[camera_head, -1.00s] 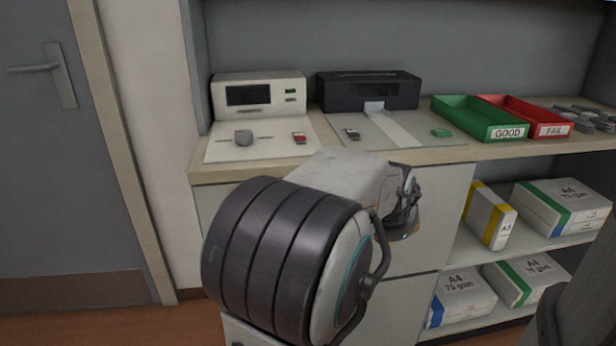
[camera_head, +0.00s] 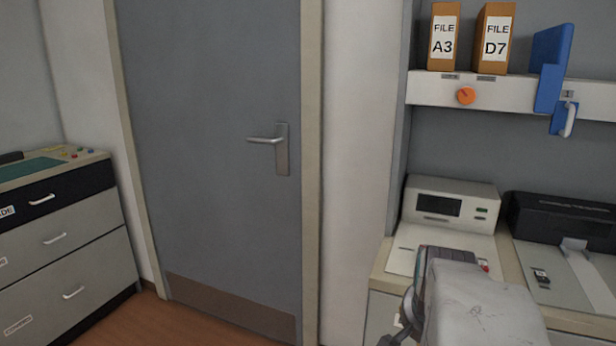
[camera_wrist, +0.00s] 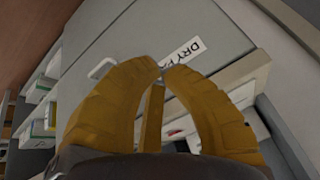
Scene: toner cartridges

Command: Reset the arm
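My gripper (camera_wrist: 164,68) shows in the wrist view with ochre fingers curved inward. Beyond the fingertips is a grey drawer front (camera_wrist: 190,25) with a white label, partly hidden, that begins "DRY PA". In the head view my arm reaches in at the bottom right, in front of the counter (camera_head: 508,262), and the gripper's fingers cannot be made out there.
A closed grey door (camera_head: 215,150) fills the middle. A drawer cabinet (camera_head: 60,235) stands at the left. A white device (camera_head: 450,202) and a black device (camera_head: 565,218) stand on the counter, below a shelf (camera_head: 520,94) with files. The floor before the door looks clear.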

